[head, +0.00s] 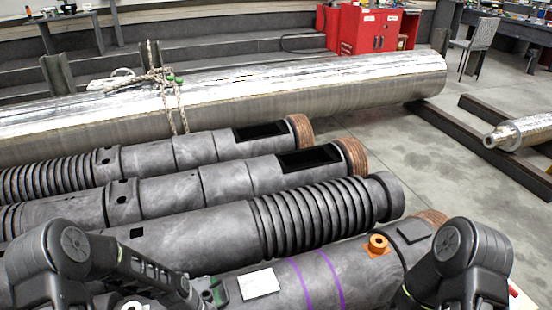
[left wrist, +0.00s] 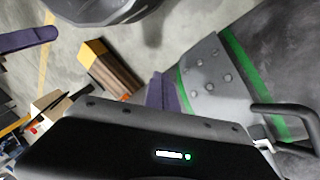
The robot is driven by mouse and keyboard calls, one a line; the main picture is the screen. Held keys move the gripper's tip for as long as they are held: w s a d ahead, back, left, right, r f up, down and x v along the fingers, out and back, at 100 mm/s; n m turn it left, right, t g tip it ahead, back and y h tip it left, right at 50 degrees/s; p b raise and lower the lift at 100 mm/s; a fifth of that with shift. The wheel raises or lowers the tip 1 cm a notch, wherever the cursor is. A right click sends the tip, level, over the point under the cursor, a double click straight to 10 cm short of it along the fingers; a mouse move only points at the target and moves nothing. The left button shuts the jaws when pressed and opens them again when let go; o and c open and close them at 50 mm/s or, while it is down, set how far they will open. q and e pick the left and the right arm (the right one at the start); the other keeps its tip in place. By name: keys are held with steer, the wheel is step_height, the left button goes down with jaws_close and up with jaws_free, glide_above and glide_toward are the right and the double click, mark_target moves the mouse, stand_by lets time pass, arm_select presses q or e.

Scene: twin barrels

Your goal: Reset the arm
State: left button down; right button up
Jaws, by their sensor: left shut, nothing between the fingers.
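My left arm (head: 75,255) comes in at the lower left of the head view, bent at a dark joint, its forearm reaching right over the near barrels. Its end is low in the picture, near a small dark part with green marks (head: 213,292). In the left wrist view the black housing with a lit label fills the bottom, and my left gripper (left wrist: 265,145) shows at the right edge, shut and empty, by a grey barrel with green bands (left wrist: 215,75). My right arm (head: 455,262) shows a bent joint at the lower right; its gripper is outside the view.
Several dark grey barrels (head: 225,180) lie side by side before me. The nearest has purple bands, a white label (head: 259,283) and an orange fitting (head: 378,244). A long silver cylinder (head: 300,90) lies behind. A red cabinet (head: 365,30) stands beyond.

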arm_select(q)
steer(key=s+d+f+n+t, duration=0.1)
steer(key=s+d+n, duration=0.35)
steer(key=s, duration=0.35)
steer(key=s+d+f+n, duration=0.1)
steer(key=s+d+n, duration=0.35)
steer(key=s, duration=0.45)
step_height(320, 180, up, 16)
steer(key=w+p, duration=0.1)
steer(key=p, duration=1.5)
steer(key=shift+w+a+f, duration=0.15)
steer(key=shift+a+f, duration=0.1)
steer(key=shift+a, duration=0.1)
